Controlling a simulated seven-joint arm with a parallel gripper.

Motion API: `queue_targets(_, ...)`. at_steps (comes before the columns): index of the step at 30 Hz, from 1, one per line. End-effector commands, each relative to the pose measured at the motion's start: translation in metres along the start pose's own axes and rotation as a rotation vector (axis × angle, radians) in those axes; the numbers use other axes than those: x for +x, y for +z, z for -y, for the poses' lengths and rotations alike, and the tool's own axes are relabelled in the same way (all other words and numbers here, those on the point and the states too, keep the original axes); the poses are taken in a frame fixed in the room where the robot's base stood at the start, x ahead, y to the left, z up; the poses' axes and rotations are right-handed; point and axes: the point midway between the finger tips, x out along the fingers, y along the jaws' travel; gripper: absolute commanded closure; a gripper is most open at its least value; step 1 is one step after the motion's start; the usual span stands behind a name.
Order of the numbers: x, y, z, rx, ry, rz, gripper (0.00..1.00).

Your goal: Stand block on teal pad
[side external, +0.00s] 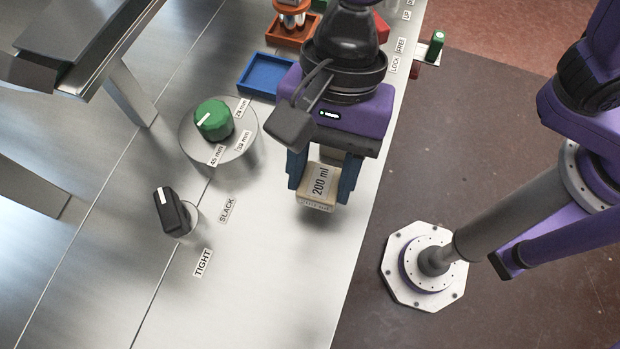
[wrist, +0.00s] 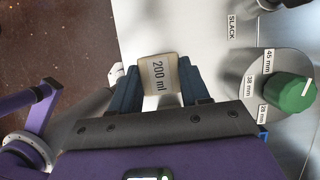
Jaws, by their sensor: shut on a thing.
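The block (side external: 317,199) is pale beige with a "200 ml" label on its face. My gripper (side external: 320,187) is shut on it, with one blue finger on each side. The block seems to hang a little above the steel table (side external: 290,290), with a dark shadow under it. In the wrist view the block (wrist: 159,66) sits between the fingertips of my gripper (wrist: 158,84), label toward the camera. I cannot make out a teal pad in either view.
A green knob (side external: 213,119) on a round grey dial and a black lever knob (side external: 172,212) stand to the left. A blue tray (side external: 265,76) and an orange holder (side external: 292,28) lie behind. The front table surface is clear.

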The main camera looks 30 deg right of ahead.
Motion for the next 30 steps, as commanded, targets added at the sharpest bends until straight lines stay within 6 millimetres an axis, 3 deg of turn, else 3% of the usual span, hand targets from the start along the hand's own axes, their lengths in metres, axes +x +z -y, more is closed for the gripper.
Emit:
queue_targets(13,0.039,-0.010,0.012,0.000,0.002,0.000,0.90)
queue_targets(27,0.045,-0.013,0.012,0.001,0.001,0.000,0.90)
queue_targets(28,0.045,-0.013,0.012,0.001,0.001,0.000,0.51)
queue_targets(30,0.045,-0.013,0.012,0.000,0.001,0.000,0.29)
